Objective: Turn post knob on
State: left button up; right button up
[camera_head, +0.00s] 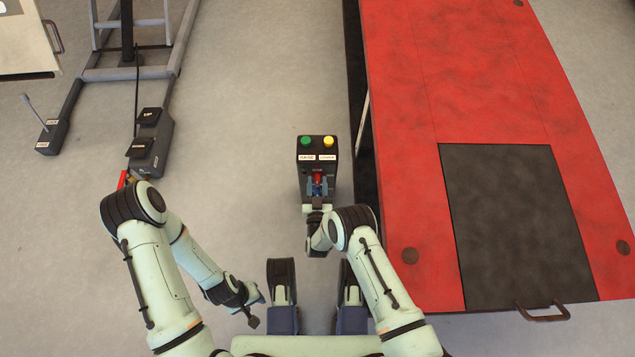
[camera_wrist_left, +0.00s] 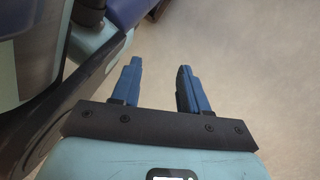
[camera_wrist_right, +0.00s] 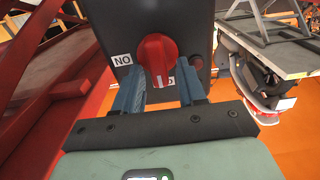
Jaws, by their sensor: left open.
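The post (camera_head: 318,147) is a dark box with a green and a yellow button on top. Its red knob (camera_wrist_right: 157,55) is on the face toward me; it also shows in the head view (camera_head: 317,175). A white mark on the knob points down, toward a partly hidden label. A "NO" label (camera_wrist_right: 122,60) is left of the knob. My right gripper (camera_wrist_right: 160,88) is open, with its blue fingers apart at the lower left and lower right of the knob; I cannot tell whether they touch it. My left gripper (camera_wrist_left: 158,80) is open and empty, over bare floor.
A red lift platform (camera_head: 420,60) with a dark panel (camera_head: 515,220) and a handle is close on the right. A grey lift frame (camera_head: 125,73) and a dark pedal unit (camera_head: 150,140) stand at the left. Floor between them and the post is clear.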

grip_shut()
